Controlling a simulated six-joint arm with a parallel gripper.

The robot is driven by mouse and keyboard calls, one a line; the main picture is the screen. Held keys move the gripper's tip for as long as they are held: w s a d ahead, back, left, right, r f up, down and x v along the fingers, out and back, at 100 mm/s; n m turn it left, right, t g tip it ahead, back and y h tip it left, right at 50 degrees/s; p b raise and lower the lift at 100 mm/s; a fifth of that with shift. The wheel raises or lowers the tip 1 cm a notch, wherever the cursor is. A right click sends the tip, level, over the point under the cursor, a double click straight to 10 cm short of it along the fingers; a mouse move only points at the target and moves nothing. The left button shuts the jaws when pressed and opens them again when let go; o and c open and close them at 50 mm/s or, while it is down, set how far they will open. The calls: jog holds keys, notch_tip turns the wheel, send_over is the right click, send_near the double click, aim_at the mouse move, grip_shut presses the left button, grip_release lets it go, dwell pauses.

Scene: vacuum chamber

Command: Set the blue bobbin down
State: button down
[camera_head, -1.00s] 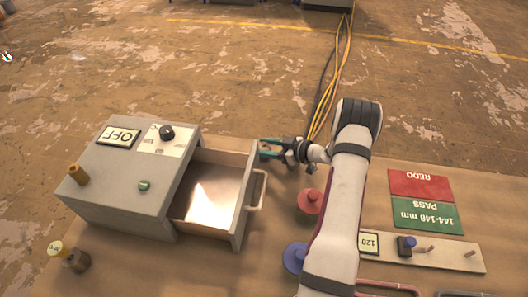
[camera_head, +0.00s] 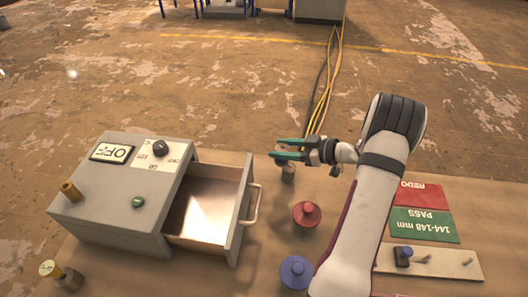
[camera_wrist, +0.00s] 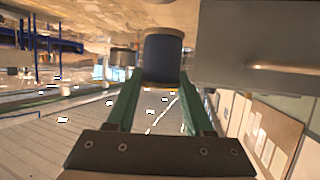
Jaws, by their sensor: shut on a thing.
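In the wrist view the blue bobbin (camera_wrist: 163,58) is a dark blue cylinder with paler ends, between the tips of my green fingers. My gripper (camera_head: 284,150) is shut on it; the fingers also show in the wrist view (camera_wrist: 158,88). In the head view the gripper is right of and beyond the open drawer (camera_head: 208,205). A small grey cylinder (camera_head: 288,174) shows just below the fingers; I cannot tell whether it is part of the held bobbin. The bobbin's blue body is not clear in the head view.
The grey box (camera_head: 118,190) stands left, its drawer pulled out. A red flanged piece (camera_head: 307,214) and a blue one (camera_head: 297,271) stand in front of the gripper. Red (camera_head: 420,193) and green (camera_head: 424,225) mats and a pegged board (camera_head: 440,263) lie right.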

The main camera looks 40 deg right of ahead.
jog(key=r+v, duration=0.1)
jog(key=v, duration=0.4)
jog(key=w+a+r+m+t+h, duration=0.1)
jog(key=w+a+r+m+h, duration=0.25)
jog(key=w+a, duration=0.5)
jog(key=w+a+r+m+h, duration=0.3)
jog(key=w+a+r+h, duration=0.15)
jog(key=w, duration=0.65)
jog(key=m+g+h, duration=0.2)
jog(key=m+h, duration=0.4)
send_over(208, 211)
notch_tip(208, 211, down, 6)
notch_tip(208, 211, down, 10)
jog(key=shift+r, duration=0.15)
